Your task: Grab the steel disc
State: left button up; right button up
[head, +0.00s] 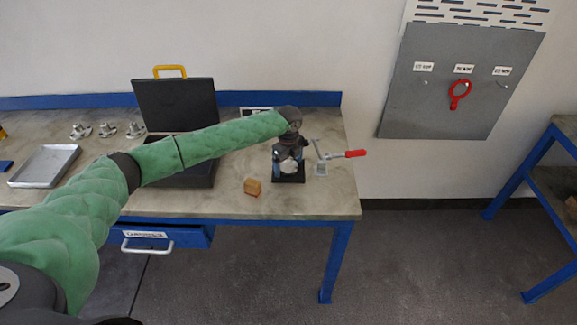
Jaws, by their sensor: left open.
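A small light-grey round piece, which looks like the steel disc (289,166), sits on a dark square base (288,179) near the right end of the workbench. My left arm reaches in from the left, and its gripper (290,158) points down right over this piece. The left gripper is open, with its fingers around or just above the piece; I cannot tell if they touch it. The gripper and wrist hide part of the piece and what stands around it. My right gripper is not in view.
A red-handled clamp (345,154) stands just right of the base. A tan block (252,187) lies to the front left. An open black case (176,104) is behind my arm. A metal tray (44,166) and several flanged metal parts (107,130) are at left.

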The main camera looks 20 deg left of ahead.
pick_arm(q)
jog(key=c, duration=1.6)
jog(key=shift+o, duration=0.2)
